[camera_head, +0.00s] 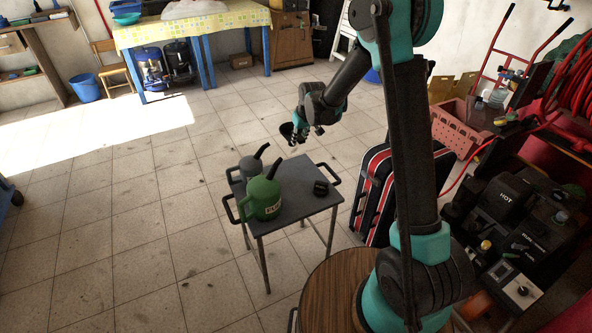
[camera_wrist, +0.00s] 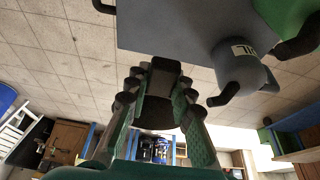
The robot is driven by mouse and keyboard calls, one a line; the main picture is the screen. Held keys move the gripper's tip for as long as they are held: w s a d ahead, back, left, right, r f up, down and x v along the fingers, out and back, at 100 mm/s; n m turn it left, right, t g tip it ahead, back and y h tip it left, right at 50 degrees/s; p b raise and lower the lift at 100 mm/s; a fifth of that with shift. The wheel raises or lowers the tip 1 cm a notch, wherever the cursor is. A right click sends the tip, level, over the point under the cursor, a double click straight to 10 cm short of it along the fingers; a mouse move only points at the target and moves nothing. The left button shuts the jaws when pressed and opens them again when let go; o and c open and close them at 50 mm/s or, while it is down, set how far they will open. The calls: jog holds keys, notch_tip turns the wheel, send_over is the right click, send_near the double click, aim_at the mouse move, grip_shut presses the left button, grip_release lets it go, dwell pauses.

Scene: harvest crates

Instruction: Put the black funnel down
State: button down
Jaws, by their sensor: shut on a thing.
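My gripper (camera_head: 297,136) is in the air above and behind the far edge of the small grey table (camera_head: 300,205). It is shut on the black funnel (camera_head: 286,130), whose dark rim shows at the gripper's left side. In the wrist view my gripper (camera_wrist: 160,88) has its green-padded fingers on both sides of the dark funnel (camera_wrist: 158,110). The fingers hide part of the funnel. The funnel is clear of the tabletop.
A green can (camera_head: 262,200) and a grey can (camera_head: 250,166) stand at the table's left. A small black object (camera_head: 321,187) lies at the right. Handles stick out at the table's sides. A red-black case (camera_head: 375,195) stands at right. The tabletop's front right is bare.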

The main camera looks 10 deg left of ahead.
notch_tip(320, 180, down, 14)
jog(key=shift+r, duration=0.1)
dwell(0.4)
jog(key=c, duration=1.3)
grip_release()
jog(key=v, duration=1.2)
jog(key=shift+d, duration=0.1)
